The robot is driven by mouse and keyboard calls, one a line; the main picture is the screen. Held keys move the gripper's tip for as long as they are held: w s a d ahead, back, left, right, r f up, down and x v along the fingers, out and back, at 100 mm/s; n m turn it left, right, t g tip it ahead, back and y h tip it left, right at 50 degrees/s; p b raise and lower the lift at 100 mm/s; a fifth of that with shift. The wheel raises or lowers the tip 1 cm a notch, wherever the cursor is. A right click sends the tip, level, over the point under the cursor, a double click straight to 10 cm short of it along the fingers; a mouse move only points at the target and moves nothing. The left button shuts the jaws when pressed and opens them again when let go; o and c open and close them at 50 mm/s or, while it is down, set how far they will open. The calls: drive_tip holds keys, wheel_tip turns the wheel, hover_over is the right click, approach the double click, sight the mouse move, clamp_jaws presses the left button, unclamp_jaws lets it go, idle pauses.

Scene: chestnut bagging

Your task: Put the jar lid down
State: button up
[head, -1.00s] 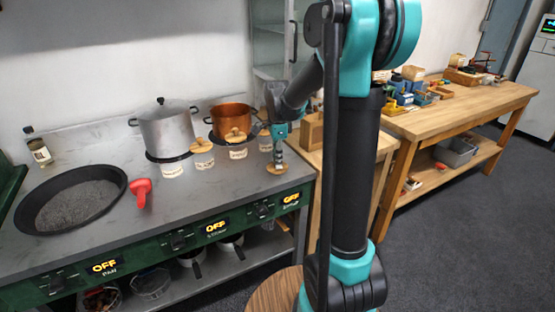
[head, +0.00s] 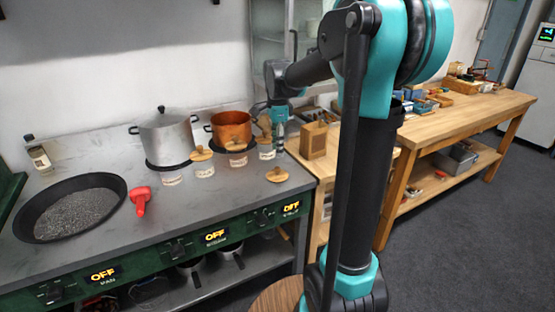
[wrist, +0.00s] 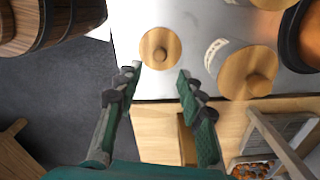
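A round wooden jar lid with a knob (head: 277,174) lies flat on the grey counter, near its front right corner. It also shows in the wrist view (wrist: 160,47), beyond my fingertips and touched by neither. My gripper (wrist: 158,72) is open and empty, its two fingers spread apart. In the head view my gripper is raised near the counter's right end, behind the lid; its fingers are hard to make out there. Glass jars with wooden lids (head: 202,161) (head: 237,153) stand in front of the pots. Another jar (head: 266,151) stands at the row's right end, partly hidden at its top.
A silver pot (head: 166,138) and a copper pot (head: 231,127) stand at the back. A wooden box (head: 313,141) stands on the side bench. The counter around the lid is clear.

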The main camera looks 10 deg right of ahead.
drive_tip(key=s+d+f+n+t, duration=0.2)
drive_tip(key=s+f+n, duration=0.6)
drive_tip(key=s, duration=0.3)
drive_tip(key=s+d+f+n+t, duration=0.2)
drive_tip(key=s+f+n, duration=0.6)
drive_tip(key=s, duration=0.3)
drive_tip(key=shift+f+n, duration=0.2)
drive_tip(key=shift+n, duration=0.5)
